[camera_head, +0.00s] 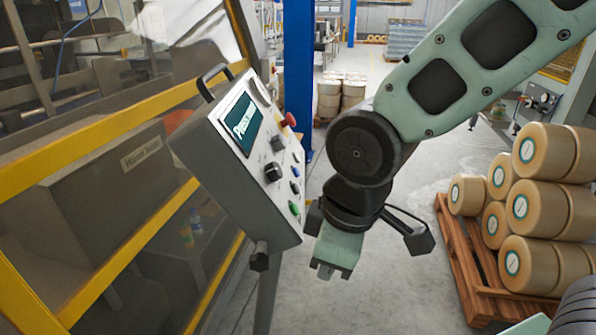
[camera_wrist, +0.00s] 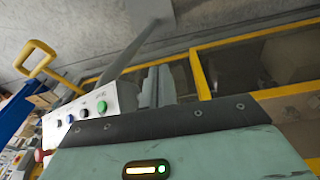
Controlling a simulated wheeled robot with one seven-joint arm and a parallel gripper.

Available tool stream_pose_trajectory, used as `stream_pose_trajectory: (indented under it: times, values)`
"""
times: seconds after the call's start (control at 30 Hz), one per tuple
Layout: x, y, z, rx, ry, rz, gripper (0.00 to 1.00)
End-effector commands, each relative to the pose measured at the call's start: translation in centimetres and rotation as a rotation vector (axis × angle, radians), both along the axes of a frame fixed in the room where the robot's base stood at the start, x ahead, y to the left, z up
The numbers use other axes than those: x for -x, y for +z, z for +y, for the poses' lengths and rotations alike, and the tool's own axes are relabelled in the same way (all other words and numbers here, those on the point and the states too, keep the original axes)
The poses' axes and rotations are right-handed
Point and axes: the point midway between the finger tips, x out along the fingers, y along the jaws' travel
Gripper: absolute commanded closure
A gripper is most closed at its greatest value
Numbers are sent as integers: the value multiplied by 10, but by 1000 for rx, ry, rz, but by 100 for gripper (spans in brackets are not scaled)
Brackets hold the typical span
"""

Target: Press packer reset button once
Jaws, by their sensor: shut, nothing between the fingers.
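Labels are too small to read, so I cannot tell which button is the reset. My gripper (camera_head: 333,271) is shut and empty, just right of and below the panel's lower right edge, apart from the buttons. In the wrist view its fingers (camera_wrist: 158,76) stand together, with the green button (camera_wrist: 102,107) and a blue button (camera_wrist: 83,113) to their left.
A yellow guard frame (camera_head: 110,137) with clear panes stands behind and left of the panel. A blue post (camera_head: 298,75) rises beyond it. A wooden pallet (camera_head: 462,268) with stacked tan rolls (camera_head: 540,207) stands at right. Grey floor between is clear.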

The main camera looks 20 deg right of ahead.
Motion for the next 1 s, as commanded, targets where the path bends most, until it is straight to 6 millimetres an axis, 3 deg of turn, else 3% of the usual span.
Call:
stream_pose_trajectory:
  times: [0.1,0.3,0.6,0.8,1.0]
  values:
    - [-53,0,-10,16,201,-133,100]
    - [-135,3,-37,116,562,-365,100]
    - [-235,7,-99,416,1096,-663,100]
    - [-275,9,-138,643,1387,-785,100]
    - [-291,10,-159,778,1539,-836,100]
